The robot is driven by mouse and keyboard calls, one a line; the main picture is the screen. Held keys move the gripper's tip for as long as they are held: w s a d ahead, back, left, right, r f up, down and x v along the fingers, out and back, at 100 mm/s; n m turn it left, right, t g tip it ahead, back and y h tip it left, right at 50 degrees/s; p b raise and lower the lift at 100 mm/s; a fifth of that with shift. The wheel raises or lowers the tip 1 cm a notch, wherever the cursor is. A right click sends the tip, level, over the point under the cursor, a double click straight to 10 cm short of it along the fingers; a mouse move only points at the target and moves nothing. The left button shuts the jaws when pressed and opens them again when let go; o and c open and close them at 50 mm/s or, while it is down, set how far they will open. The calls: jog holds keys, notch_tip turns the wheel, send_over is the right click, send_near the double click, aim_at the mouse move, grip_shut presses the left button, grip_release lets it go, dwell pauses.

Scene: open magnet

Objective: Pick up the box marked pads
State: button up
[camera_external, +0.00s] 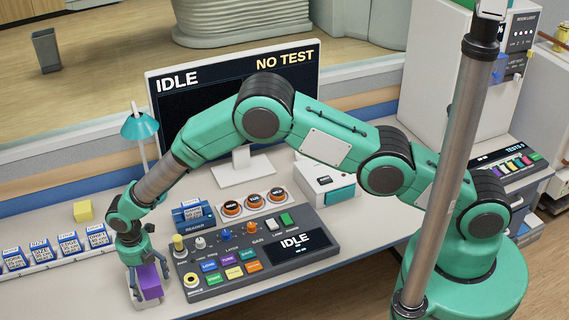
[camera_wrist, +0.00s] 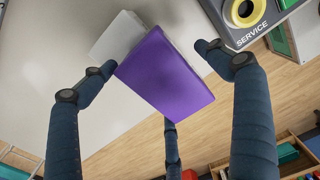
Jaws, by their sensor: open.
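A purple and white box (camera_external: 151,283) stands near the front edge of the counter, left of the control panel. In the wrist view the box (camera_wrist: 165,78) shows a large purple face and a white part at upper left. No "pads" marking can be read on it. My gripper (camera_external: 147,272) points down over the box. In the wrist view its dark fingers (camera_wrist: 153,72) are spread around the box, one at left, one at right and one below. Gaps show at the right; contact at the left finger cannot be told.
The control panel (camera_external: 246,250) lies close to the right of the box, and its "SERVICE" corner (camera_wrist: 247,30) shows in the wrist view. Several labelled blue-and-white blocks (camera_external: 68,242) stand in a row at left. A yellow cube (camera_external: 83,211) sits behind them. A teal lamp (camera_external: 140,126) stands behind my forearm.

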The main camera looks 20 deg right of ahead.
aim_at(145, 276)
jog(key=shift+f, duration=0.3)
dwell(0.4)
jog(key=c, duration=1.6)
jog(key=shift+o, duration=0.2)
jog(key=shift+r, duration=0.25)
jog(key=shift+a+r, duration=0.1)
jog(key=shift+r, duration=1.3)
jog(key=shift+s+d+r, duration=0.1)
jog(key=shift+d+r, duration=0.1)
jog(key=shift+d, duration=0.1)
jog(key=s+d+r, duration=0.1)
jog(key=s+d, duration=0.7)
jog(key=d, duration=0.5)
jog(key=shift+r, duration=0.2)
jog(key=shift+d, duration=0.1)
